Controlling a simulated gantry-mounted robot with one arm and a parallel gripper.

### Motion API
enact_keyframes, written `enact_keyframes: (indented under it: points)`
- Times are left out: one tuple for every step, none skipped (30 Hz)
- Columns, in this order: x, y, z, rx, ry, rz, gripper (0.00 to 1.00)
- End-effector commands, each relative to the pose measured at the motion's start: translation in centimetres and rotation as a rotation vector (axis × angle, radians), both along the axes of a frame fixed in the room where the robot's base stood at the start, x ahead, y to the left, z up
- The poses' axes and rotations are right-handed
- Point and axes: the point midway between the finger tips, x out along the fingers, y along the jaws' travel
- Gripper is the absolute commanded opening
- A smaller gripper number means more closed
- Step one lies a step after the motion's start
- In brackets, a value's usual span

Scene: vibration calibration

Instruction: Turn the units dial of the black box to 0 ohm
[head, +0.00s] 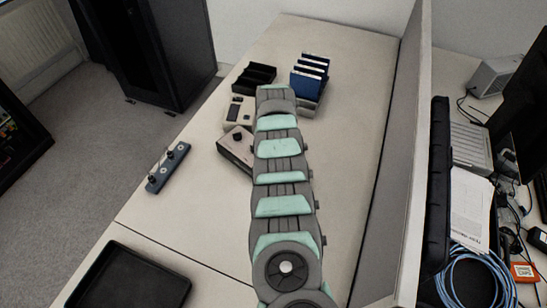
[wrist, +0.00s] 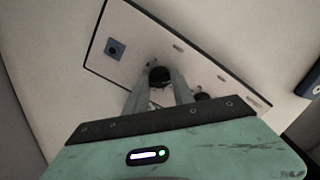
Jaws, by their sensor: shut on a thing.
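In the wrist view a box with a pale face (wrist: 120,65) and dark edges lies under my gripper (wrist: 160,79). My gripper is shut on a round black dial (wrist: 159,74) on that face, one finger on each side. A second dark knob (wrist: 202,92) shows partly to the right, beside my right finger. The face's markings and the dial's setting are too small to read. In the head view a box with a beige top and dark side (head: 235,148) sits left of my arm, partly covered by it. My gripper is hidden there.
A smaller beige device (head: 238,112), a black open tray (head: 254,78) and a rack of blue boards (head: 309,78) stand farther back. A blue-grey strip with knobs (head: 167,168) lies left. A black tray (head: 130,278) is at front. A grey partition (head: 395,160) bounds the right.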

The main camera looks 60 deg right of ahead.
Motion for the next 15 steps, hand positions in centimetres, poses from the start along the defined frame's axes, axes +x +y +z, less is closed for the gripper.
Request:
enact_keyframes:
  points:
    - [0.03,0.04,-0.20,0.000,0.000,0.007,0.00]
    - [0.03,0.04,-0.20,0.000,0.000,0.010,0.00]
    - [0.02,0.05,-0.21,0.000,0.000,0.013,0.00]
    - [0.02,0.05,-0.21,0.000,0.000,0.015,0.00]
    - [0.02,0.05,-0.21,0.000,0.000,0.016,0.00]
    - [0.03,0.05,-0.21,0.000,0.000,0.017,0.00]
    - [0.03,0.05,-0.21,0.000,0.000,0.017,0.00]
    - [0.02,0.05,-0.21,0.000,0.000,0.017,0.00]
    - [0.02,0.05,-0.21,0.000,0.000,0.017,0.00]
    - [0.02,0.06,-0.21,0.000,0.000,0.017,0.00]
    - [0.02,0.06,-0.21,0.000,0.000,0.017,0.00]
    - [0.02,0.07,-0.22,0.001,0.000,0.017,0.00]
    - [0.02,0.07,-0.22,0.001,0.000,0.017,0.00]
    - [0.02,0.07,-0.22,0.001,0.000,0.016,0.00]
    - [0.02,0.07,-0.22,0.001,0.000,0.016,0.30]
